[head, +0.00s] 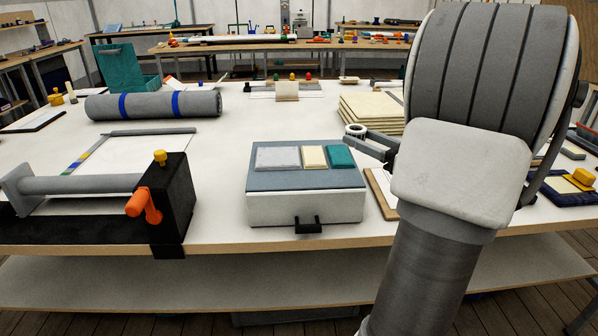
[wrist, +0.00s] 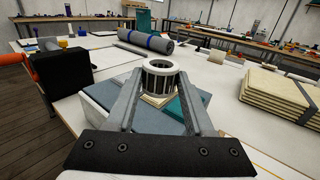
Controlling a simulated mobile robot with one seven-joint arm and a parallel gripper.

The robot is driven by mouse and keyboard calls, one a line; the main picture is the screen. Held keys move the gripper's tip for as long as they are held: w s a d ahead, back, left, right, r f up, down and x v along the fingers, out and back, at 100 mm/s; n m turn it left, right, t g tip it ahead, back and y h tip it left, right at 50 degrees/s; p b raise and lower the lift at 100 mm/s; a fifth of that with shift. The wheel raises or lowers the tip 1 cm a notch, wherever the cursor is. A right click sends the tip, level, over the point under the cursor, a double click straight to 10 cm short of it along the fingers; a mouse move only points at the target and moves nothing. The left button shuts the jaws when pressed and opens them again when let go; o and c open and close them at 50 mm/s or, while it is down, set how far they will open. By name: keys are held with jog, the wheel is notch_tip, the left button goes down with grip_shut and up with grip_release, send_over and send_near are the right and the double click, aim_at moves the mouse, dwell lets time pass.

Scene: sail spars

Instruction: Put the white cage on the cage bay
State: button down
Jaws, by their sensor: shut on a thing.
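The white cage (wrist: 160,66) is a short round ring with dark slots, upright between the fingertips of my gripper (wrist: 160,82). In the head view the cage (head: 355,129) shows small, just beyond the right back corner of a grey-topped box (head: 300,207). My gripper (head: 372,140) is shut on it, and my arm hides much of the right side. The box top carries a pale grey pad (head: 278,158), a cream pad (head: 314,157) and a teal pad (head: 341,157). I cannot tell which is the cage bay. The cage looks held above the table, apart from the pads.
A black stand with an orange handle (head: 143,204) is left of the box. A grey roll with blue bands (head: 153,105) lies behind. A stack of cream sheets (head: 372,112) stands at the back right. White tabletop (head: 225,150) is clear around the box's left side.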

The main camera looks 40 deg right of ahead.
jog(key=b, duration=0.3)
send_over(312, 184)
notch_tip(312, 184, down, 6)
jog(key=shift+f, duration=0.2)
jog(key=shift+w+f+b, duration=0.1)
jog(key=shift+f+b, duration=0.55)
jog(key=shift+f, duration=1.3)
jog(key=shift+f, duration=0.15)
jog(key=shift+c, duration=1.4)
grip_release()
